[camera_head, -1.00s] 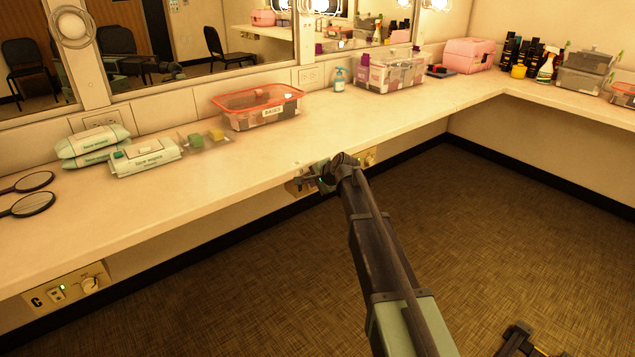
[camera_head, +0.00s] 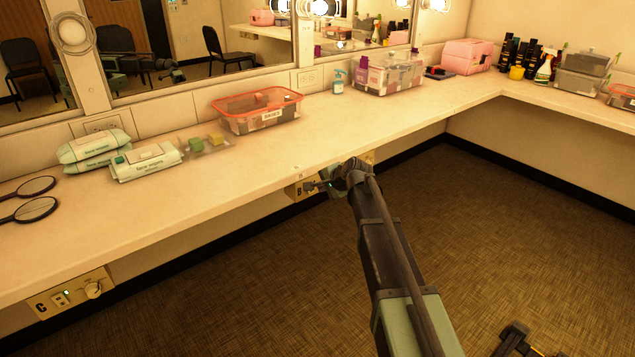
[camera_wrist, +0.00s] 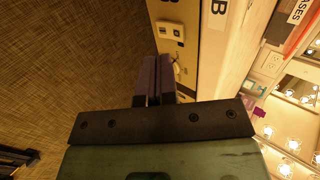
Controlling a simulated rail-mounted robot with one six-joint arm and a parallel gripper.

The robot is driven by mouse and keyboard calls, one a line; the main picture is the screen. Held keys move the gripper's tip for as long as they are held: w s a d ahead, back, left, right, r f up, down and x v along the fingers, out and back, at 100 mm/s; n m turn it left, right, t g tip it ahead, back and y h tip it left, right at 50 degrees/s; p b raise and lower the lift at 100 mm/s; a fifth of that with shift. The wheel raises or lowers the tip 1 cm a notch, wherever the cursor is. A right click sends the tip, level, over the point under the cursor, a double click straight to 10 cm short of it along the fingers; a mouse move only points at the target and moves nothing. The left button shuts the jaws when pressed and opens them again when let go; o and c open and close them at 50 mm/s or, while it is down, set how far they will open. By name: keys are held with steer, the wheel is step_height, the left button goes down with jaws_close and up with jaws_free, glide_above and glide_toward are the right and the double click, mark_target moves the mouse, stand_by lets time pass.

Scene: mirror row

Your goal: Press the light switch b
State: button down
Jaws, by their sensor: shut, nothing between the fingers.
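The panel marked B (camera_head: 299,190) is on the front edge of the counter in the head view. The light switch b (camera_wrist: 166,31) shows in the wrist view as a small light plate with dark marks on that panel, with a round knob (camera_wrist: 177,69) below it. My gripper (camera_head: 318,184) is in front of the panel in the head view and hides part of it. In the wrist view my gripper (camera_wrist: 153,60) is shut and empty. Its fingertips are beside the knob and below the switch in the picture; I cannot tell whether they touch the panel.
A similar panel marked C (camera_head: 70,293) is at the lower left. The counter (camera_head: 230,160) holds wipes packs (camera_head: 145,160), a red-rimmed bin (camera_head: 257,118) and hand mirrors (camera_head: 35,209). The floor (camera_head: 480,220) below is open.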

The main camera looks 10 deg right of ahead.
steer(key=w+r+p+v, duration=0.1)
steer(key=p+v, duration=0.4)
steer(key=v, duration=0.4)
steer(key=shift+a+r+p, duration=0.25)
steer(key=shift+a+p, duration=0.1)
steer(key=shift+w, duration=0.15)
